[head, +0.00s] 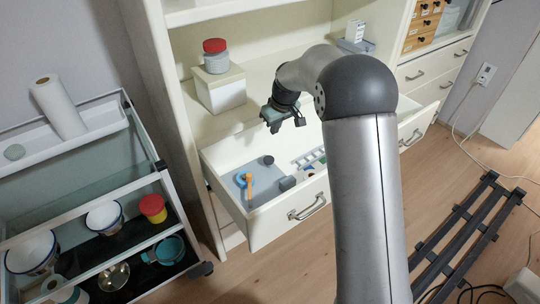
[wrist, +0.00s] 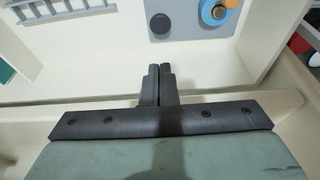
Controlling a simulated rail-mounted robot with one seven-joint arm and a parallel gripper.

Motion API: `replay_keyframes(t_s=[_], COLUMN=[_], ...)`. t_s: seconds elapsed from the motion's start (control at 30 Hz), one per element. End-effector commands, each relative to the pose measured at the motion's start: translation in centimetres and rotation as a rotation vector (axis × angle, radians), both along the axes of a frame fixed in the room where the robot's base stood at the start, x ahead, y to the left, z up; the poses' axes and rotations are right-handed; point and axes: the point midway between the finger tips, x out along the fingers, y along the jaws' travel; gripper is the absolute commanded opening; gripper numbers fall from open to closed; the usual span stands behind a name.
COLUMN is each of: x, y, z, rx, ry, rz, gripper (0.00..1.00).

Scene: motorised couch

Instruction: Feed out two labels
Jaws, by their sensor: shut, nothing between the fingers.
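My gripper (head: 284,122) is above the open white drawer (head: 262,225), near its back left side. In the wrist view my gripper (wrist: 159,72) has its two dark fingers together, with nothing between them, pointing over the pale drawer interior. I cannot make out any labels. I cannot tell which thing, if any, is a label dispenser. Inside the drawer, an orange piece with a blue ring (head: 246,183) sits on a blue-grey mat, and it also shows in the wrist view (wrist: 214,12).
A jar with a red lid (head: 215,57) stands on a white box (head: 222,90) on the shelf behind the drawer. A small white-grey box (head: 355,32) stands farther back right. A trolley with bowls (head: 105,217) is at left. A dark slatted rack (head: 462,238) lies on the floor at right.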

Motion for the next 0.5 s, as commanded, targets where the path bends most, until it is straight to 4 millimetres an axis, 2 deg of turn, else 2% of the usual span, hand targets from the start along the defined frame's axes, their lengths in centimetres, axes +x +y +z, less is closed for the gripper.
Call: replay_keyframes(t_s=[0.33,0.5], x=[0.0,0.4], y=[0.1,0.3], z=[-0.1,-1.8], rx=[0.000,0.000], ry=[0.000,0.004], rz=[0.000,0.001], gripper=[0.00,0.00])
